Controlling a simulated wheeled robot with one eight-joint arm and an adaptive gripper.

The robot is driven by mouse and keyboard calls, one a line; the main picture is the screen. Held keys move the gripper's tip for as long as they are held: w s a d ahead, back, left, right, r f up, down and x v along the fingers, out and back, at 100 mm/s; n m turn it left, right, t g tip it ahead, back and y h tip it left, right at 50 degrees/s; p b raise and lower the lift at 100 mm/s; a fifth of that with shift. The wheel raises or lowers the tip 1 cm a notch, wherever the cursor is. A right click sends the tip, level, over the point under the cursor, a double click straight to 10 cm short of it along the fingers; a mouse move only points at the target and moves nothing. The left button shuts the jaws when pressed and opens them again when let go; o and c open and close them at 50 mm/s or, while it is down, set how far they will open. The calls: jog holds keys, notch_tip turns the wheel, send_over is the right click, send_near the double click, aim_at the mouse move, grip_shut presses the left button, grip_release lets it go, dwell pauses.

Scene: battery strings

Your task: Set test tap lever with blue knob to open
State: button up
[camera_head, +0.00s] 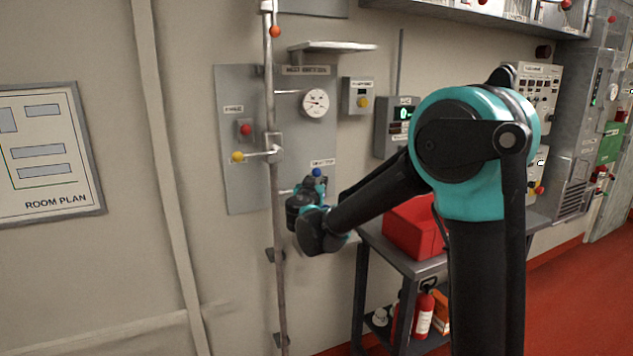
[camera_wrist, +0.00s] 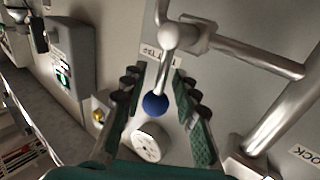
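The test tap lever's blue knob (camera_head: 317,172) shows just above my gripper (camera_head: 309,190), under a small label on the grey wall panel (camera_head: 243,185). In the wrist view the blue knob (camera_wrist: 155,105) sits between the two fingers of my gripper (camera_wrist: 160,82), with a visible gap on each side. The gripper is open. The lever's metal rod (camera_wrist: 165,72) runs from the knob to a rounded pivot (camera_wrist: 172,38) on the pipe. In the head view my gripper and wrist hide the lever's rod and pivot.
A yellow-knobbed lever (camera_head: 238,157) sticks out left of the vertical pipe (camera_head: 275,215). A round gauge (camera_head: 315,103) and a red button (camera_head: 245,130) are on the panel. A cart with a red box (camera_head: 412,228) stands right, below my arm. A shelf (camera_head: 335,46) juts out above.

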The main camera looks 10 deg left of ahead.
grip_shut()
dwell(0.4)
jog(key=shift+w, duration=0.1)
jog(key=w+d+f+m+g+y, duration=0.2)
jog(key=d+f+m+g+y, duration=0.2)
jog(key=m, duration=0.7)
jog(key=shift+w+d+f+g+y, duration=0.2)
jog(key=shift+w+f+g+y, duration=0.2)
jog(key=shift+g+y, duration=1.25)
jog(key=shift+s+g+h, duration=0.1)
jog(key=shift+g+h, duration=0.25)
jog(key=shift+g, duration=0.3)
jog(key=shift+f, duration=0.1)
